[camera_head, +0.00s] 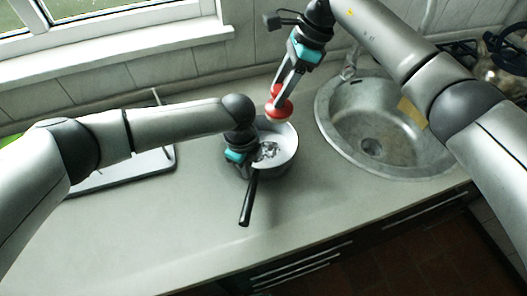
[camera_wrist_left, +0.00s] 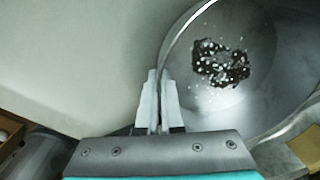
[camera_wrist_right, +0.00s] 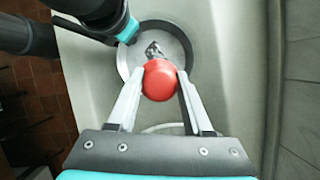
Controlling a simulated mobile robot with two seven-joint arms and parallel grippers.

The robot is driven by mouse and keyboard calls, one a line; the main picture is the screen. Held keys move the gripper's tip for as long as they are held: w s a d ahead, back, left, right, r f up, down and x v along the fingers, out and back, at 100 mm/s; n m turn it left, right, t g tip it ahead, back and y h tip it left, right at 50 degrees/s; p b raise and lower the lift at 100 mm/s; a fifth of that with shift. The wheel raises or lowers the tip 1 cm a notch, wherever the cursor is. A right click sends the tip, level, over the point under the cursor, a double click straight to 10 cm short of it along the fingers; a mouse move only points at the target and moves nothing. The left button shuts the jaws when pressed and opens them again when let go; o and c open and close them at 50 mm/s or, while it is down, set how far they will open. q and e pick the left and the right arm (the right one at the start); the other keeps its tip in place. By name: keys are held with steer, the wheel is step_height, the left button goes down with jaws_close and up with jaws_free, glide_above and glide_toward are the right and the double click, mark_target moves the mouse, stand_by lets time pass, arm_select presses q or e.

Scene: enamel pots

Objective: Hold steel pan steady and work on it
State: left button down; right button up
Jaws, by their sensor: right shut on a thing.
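The steel pan (camera_head: 285,134) stands on the worktop left of the sink, with its black handle (camera_head: 248,200) pointing to the front. A dark stain with white flecks (camera_wrist_left: 221,63) lies on its floor. My left gripper (camera_head: 237,158) is at the pan's left rim; in the left wrist view its fingers (camera_wrist_left: 159,100) are close together with the pan wall between them. My right gripper (camera_wrist_right: 160,78) is shut on a red round-topped tool (camera_head: 281,108), at the pan's back edge in the head view. The tool's underside is hidden, so contact with the pan is unclear.
A round sink (camera_head: 335,130) is set into the worktop close to the pan's right. A grey tray or rack (camera_head: 150,160) stands at left behind my left arm. The worktop (camera_head: 170,230) in front is clear up to its front edge. The window wall bounds the back.

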step_height(320, 180, down, 11)
stand_by(0.8)
steer(key=shift+f, duration=1.45)
steer(key=shift+a, duration=0.1)
steer(key=a, duration=0.3)
steer(key=w+a, duration=0.1)
steer(key=a, duration=0.2)
steer(key=shift+w+a+r, duration=0.1)
steer(key=shift+a+r, duration=0.05)
steer(key=shift+f, duration=0.2)
